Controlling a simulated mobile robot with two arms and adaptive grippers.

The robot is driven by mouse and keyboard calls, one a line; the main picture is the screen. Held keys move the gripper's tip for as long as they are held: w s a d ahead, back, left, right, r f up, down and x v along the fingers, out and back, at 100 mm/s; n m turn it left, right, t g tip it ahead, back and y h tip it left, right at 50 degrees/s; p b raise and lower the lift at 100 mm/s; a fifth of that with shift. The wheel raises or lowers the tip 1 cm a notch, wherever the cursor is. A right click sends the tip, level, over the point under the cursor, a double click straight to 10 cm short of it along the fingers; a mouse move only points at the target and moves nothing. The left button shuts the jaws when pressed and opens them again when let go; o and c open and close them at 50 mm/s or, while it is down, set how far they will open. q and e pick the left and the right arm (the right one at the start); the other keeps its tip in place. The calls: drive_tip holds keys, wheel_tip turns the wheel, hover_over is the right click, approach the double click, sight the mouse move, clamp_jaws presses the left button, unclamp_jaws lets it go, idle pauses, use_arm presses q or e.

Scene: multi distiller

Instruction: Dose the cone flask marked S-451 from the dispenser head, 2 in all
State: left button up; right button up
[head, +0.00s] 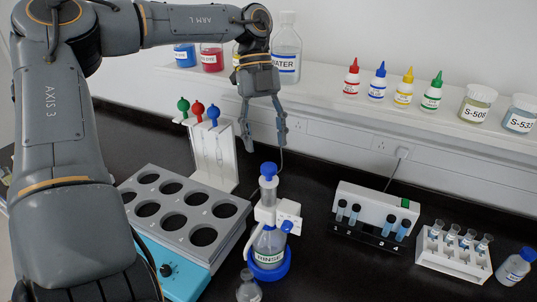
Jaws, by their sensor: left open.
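The dispenser head (287,211) is a white fitting with a blue plunger knob on top. It sits on a clear bottle (267,245) whose label seems to read RINSE, standing in a blue ring on the dark bench. A small clear flask (249,287) stands just in front of the bottle, cut by the bottom edge. No S-451 mark is readable on it, so I cannot tell whether it is the named flask. My left gripper (266,148) is open and empty, pointing down above and behind the dispenser's knob. My right gripper is out of view.
A block with round wells (186,190) and a pipette stand (212,160) are on the left. A vial device (375,205), a tube rack (453,258) and a blue-capped bottle (515,267) are on the right. Bottles and jars line the shelf (330,97). Bare bench lies right of the dispenser.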

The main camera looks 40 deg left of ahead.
sight(269, 166)
use_arm(q)
drive_tip(key=p+x, duration=0.1)
drive_tip(key=x, duration=0.3)
drive_tip(key=shift+s+f, duration=0.1)
drive_tip(key=shift+f, duration=0.2)
drive_tip(key=shift+d+f, duration=0.1)
drive_tip(key=shift+f, duration=0.15)
drive_tip(key=shift+d, duration=0.1)
drive_tip(key=c, duration=1)
clamp_jaws()
drive_tip(key=shift+r, duration=0.15)
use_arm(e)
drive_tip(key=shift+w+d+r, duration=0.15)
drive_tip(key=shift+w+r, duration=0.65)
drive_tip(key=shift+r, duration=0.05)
